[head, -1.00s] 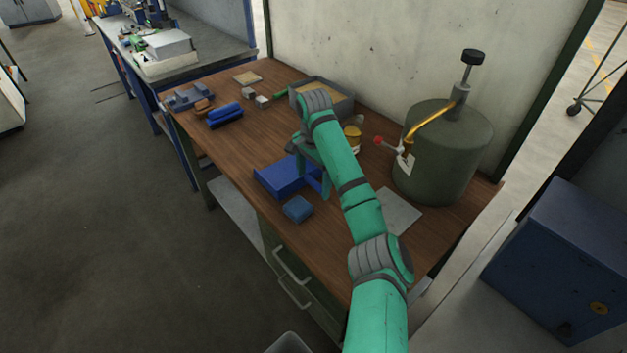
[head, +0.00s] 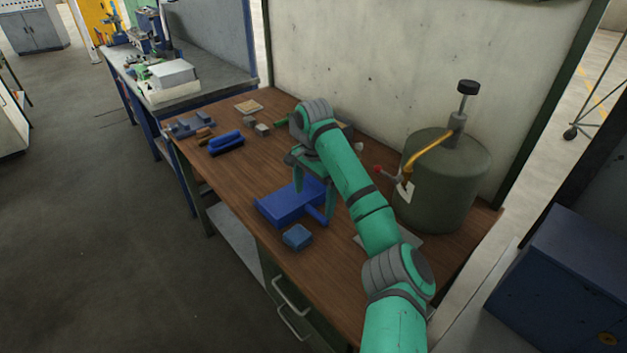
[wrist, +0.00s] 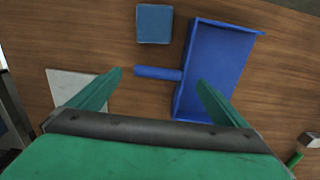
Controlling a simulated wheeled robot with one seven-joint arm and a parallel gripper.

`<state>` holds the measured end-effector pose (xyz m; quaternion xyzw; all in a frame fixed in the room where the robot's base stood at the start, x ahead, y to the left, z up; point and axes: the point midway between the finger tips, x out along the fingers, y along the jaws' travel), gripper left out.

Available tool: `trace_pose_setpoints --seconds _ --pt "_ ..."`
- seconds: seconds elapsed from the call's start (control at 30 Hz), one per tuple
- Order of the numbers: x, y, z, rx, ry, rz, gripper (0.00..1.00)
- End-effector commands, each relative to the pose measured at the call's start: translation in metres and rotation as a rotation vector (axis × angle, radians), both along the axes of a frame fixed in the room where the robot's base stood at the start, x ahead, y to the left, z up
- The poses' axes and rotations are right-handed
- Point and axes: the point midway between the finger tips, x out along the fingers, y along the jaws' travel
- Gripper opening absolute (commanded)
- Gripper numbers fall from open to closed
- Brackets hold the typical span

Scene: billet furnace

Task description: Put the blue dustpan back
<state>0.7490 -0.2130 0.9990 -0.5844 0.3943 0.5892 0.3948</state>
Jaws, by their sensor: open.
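The blue dustpan (head: 287,207) lies on the wooden workbench, its short handle (head: 317,215) pointing to the front right. In the wrist view the dustpan's tray (wrist: 213,68) is on the right and its handle (wrist: 157,73) points left. My gripper (head: 314,203) is open and empty above the dustpan. In the wrist view its two fingers (wrist: 158,78) are spread wide, with the handle and near edge of the tray seen between them. I see no contact. A blue brush-like object (head: 226,143) lies farther back on the bench.
A small blue block (head: 297,237) sits beside the dustpan, near the bench's front edge. A large green canister (head: 445,180) with a brass spout stands to the right. A grey plate (wrist: 80,88) lies flat. Small blocks and tools lie at the back left.

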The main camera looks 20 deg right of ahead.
Motion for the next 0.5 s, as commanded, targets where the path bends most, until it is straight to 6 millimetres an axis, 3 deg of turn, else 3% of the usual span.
trace_pose_setpoints --seconds 0.2,0.5 --pt "0.001 -0.001 0.040 -0.003 -0.002 -0.001 0.97" --pt "0.000 -0.001 0.067 0.000 0.000 -0.001 0.97"
